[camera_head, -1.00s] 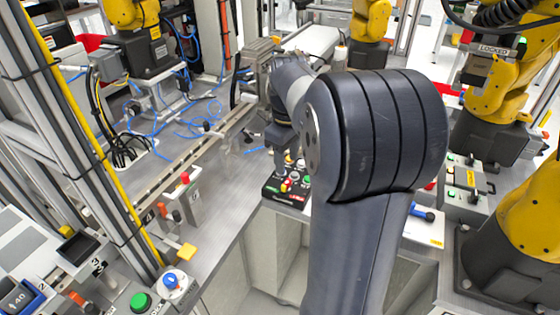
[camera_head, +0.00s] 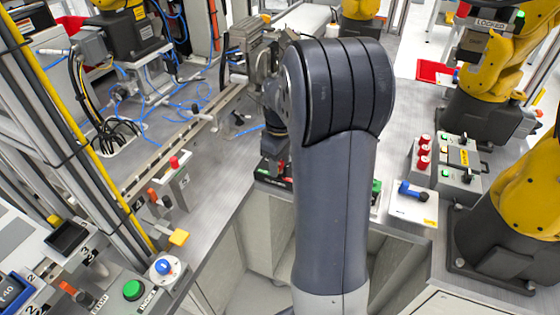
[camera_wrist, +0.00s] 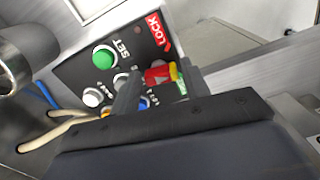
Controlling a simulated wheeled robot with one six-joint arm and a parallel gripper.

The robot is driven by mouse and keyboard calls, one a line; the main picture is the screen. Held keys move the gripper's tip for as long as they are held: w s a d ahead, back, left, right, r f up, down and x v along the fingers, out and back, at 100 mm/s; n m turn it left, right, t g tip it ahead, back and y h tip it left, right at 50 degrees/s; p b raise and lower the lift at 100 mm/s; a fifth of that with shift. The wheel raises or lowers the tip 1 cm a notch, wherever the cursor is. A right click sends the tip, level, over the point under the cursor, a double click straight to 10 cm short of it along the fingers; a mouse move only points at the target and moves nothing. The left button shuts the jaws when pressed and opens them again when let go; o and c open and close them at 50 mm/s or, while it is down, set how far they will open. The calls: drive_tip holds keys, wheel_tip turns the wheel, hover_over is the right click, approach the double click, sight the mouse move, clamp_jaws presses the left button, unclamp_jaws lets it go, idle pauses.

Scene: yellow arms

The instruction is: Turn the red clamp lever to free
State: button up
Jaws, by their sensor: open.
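The red clamp lever (camera_wrist: 160,74) shows in the wrist view on a dark control panel (camera_wrist: 75,72). It has a red grip with a yellow part beside it. A red LOCK label (camera_wrist: 158,30) lies just above it, and a green label (camera_wrist: 181,88) is partly covered below right. My gripper (camera_wrist: 158,90) is open, with one dark finger on each side of the lever's near end. I cannot tell whether either finger touches it. In the head view my arm covers most of the panel (camera_head: 272,172), and the lever cannot be made out there.
A green SET button (camera_wrist: 103,57) and a white button (camera_wrist: 92,97) sit on the panel left of my fingers. In the head view, a box with a red knob (camera_head: 174,162) stands left, and a blue-handled lever (camera_head: 412,191) right. Yellow robot arms (camera_head: 525,190) stand at right.

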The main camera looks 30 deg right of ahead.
drive_tip(key=shift+c, duration=0.2)
drive_tip(key=c, duration=0.7)
drive_tip(key=shift+o, duration=0.2)
drive_tip(key=m+p, duration=0.1)
drive_tip(key=m, duration=0.2)
drive_tip(key=shift+a+m, duration=0.1)
drive_tip(key=shift+m, duration=2)
drive_tip(key=o, duration=0.7)
